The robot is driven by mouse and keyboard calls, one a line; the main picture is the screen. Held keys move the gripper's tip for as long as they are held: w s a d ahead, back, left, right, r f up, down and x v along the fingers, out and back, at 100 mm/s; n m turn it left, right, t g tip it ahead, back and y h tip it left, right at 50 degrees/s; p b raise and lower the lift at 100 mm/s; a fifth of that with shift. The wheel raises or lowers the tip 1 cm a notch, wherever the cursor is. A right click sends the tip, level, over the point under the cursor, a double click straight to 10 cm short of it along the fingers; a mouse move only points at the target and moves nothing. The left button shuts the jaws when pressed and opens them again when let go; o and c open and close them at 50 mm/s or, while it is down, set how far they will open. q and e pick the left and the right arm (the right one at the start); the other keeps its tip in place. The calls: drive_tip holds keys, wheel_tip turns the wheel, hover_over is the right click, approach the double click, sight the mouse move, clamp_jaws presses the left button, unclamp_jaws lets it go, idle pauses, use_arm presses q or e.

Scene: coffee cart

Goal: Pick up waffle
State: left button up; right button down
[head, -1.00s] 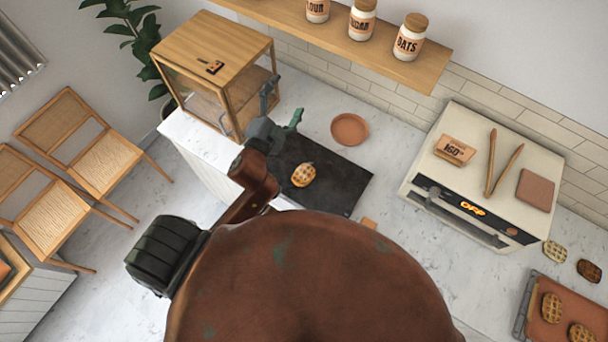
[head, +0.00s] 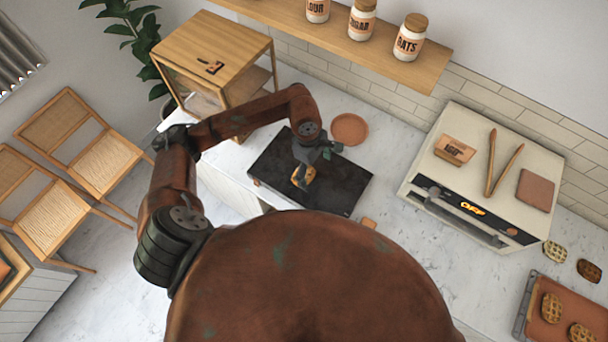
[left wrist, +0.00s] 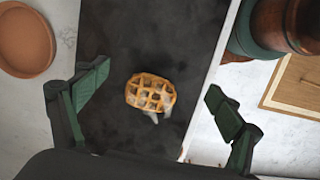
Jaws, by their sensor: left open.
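A golden waffle (head: 300,176) lies on a black slab (head: 340,188) on the counter. My left gripper (head: 305,172) is above the waffle and partly covers it in the head view. In the left wrist view the waffle (left wrist: 151,93) lies between the two spread green fingers of the open left gripper (left wrist: 155,98), apart from both. A small pale shape shows at the waffle's lower edge there. Other waffles (head: 551,307) lie on a tray at the lower right. My right gripper is not in view.
A round terracotta plate (head: 350,129) stands beside the slab. A wooden display case (head: 215,65) is at the back left. An oven (head: 480,175) with tongs on top stands to the right. A shelf with jars (head: 350,40) hangs above.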

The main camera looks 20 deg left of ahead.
sight(310, 174)
use_arm(q)
drive_tip(key=shift+y, duration=0.9)
drive_tip(key=a, duration=0.2)
drive_tip(key=w+a, duration=0.1)
drive_tip(key=a, duration=0.1)
drive_tip(key=shift+f, duration=0.15)
drive_tip(key=shift+a+f+p, duration=0.15)
drive_tip(key=shift+f+p, duration=0.15)
drive_tip(key=shift+f, duration=0.55)
drive_tip(key=f, duration=0.1)
drive_tip(key=f+p, duration=0.1)
drive_tip(key=f, duration=0.1)
drive_tip(key=f+p, duration=0.1)
drive_tip(key=f, duration=0.1)
drive_tip(key=shift+a, duration=0.25)
drive_tip(key=shift+f, duration=0.4)
drive_tip(key=c, duration=1.2)
drive_tip(key=shift+c, duration=0.2)
